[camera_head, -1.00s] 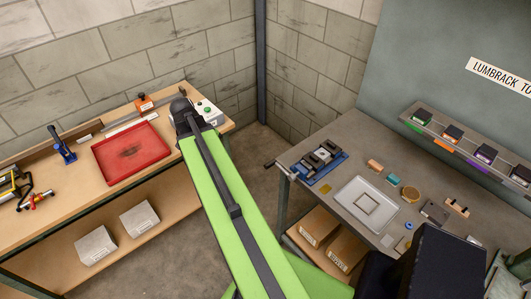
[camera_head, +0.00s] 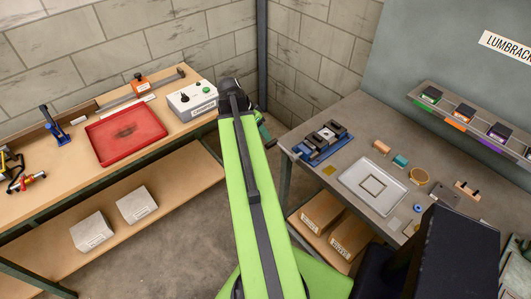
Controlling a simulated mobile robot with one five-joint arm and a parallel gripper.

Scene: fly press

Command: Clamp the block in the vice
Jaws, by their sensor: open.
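The blue vice (camera_head: 334,150) with dark and grey jaws sits at the near left corner of the right-hand grey bench. To its right lie a small orange-brown block (camera_head: 381,147) and a teal block (camera_head: 400,161); I cannot tell which one the task means. No block can be made out between the jaws. My green arm reaches up the middle of the picture, its dark joint left of the vice. A short green part of mine shows beyond that joint, near the vice's left end. My gripper's fingers are hidden.
The grey bench (camera_head: 352,115) also holds a white tray (camera_head: 350,184), a round brass-coloured piece (camera_head: 418,177) and a small rack (camera_head: 467,190). Cardboard boxes (camera_head: 323,211) sit below. The left wooden bench carries a red tray (camera_head: 98,155) and a control box (camera_head: 193,99). Floor shows between the benches.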

